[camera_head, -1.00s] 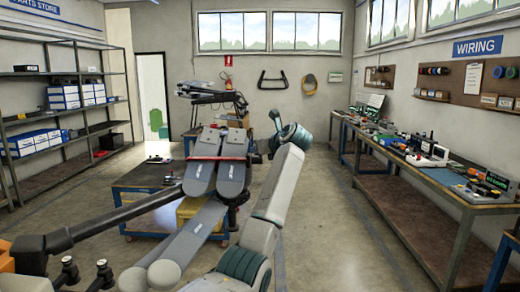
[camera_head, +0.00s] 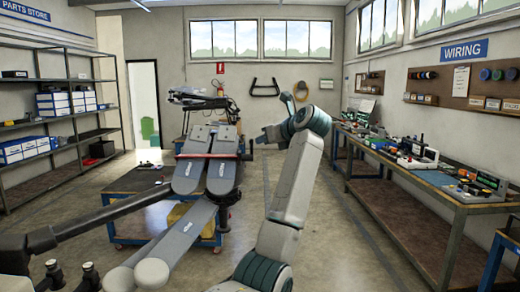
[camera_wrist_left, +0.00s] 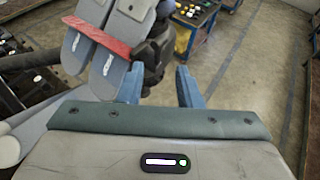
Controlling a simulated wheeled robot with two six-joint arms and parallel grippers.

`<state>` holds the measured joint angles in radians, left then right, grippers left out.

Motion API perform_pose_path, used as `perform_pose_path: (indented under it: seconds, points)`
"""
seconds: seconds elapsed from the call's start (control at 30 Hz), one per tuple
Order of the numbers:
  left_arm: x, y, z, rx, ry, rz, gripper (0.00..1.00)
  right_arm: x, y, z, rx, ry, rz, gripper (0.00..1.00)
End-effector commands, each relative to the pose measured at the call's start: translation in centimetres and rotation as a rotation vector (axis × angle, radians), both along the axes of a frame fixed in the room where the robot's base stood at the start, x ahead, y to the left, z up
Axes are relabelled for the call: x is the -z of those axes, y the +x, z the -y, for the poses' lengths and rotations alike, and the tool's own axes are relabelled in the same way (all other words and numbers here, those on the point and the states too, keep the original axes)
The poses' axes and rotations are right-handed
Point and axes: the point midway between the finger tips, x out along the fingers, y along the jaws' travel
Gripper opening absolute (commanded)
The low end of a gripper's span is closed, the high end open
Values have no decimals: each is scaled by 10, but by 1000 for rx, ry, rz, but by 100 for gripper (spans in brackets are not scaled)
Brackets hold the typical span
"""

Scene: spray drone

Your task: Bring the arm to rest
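My left arm (camera_head: 290,195) rises from the bottom of the head view and bends over at the top. Its left gripper (camera_head: 268,135) is at the upper end, to the right of the drone. In the left wrist view the two blue fingers (camera_wrist_left: 159,85) stand apart with nothing between them. The folded grey drone arms (camera_head: 205,175) lie left of my arm, with a red strap (camera_head: 208,155) across them. The strap (camera_wrist_left: 97,36) and the grey drone arms also show at the upper left of the wrist view. My right gripper is not in view.
The drone stands over a blue cart (camera_head: 128,185). A long workbench (camera_head: 440,195) with tools and instruments runs along the right wall. Shelves (camera_head: 60,135) with boxes stand at the left. The floor (camera_head: 345,230) between my arm and the workbench is clear.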

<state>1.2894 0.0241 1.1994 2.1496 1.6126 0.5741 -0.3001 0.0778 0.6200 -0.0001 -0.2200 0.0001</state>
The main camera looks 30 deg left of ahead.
Motion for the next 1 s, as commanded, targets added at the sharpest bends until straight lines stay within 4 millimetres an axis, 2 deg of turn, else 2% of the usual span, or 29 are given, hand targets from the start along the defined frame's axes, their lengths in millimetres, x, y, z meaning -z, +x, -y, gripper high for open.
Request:
perform_pose_path:
  seconds: [0.17, 0.6, 0.7, 0.77, 0.87, 0.97, 1.0]
  points:
    - [-4, -4, 9, 0, 1, 0, 32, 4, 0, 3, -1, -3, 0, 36]
    - [-5, -4, 9, -1, 1, 0, 32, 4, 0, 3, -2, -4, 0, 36]
    - [2, -3, 7, -4, 16, -13, 32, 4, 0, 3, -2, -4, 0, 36]
    - [16, 1, 4, -12, 53, -41, 32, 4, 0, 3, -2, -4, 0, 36]
    - [57, 10, -6, -29, 182, -131, 32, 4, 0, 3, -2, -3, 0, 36]
    - [117, 21, -16, -32, 386, -276, 32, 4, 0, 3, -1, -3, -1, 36]
    - [144, 25, -18, -23, 479, -344, 32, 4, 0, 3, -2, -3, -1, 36]
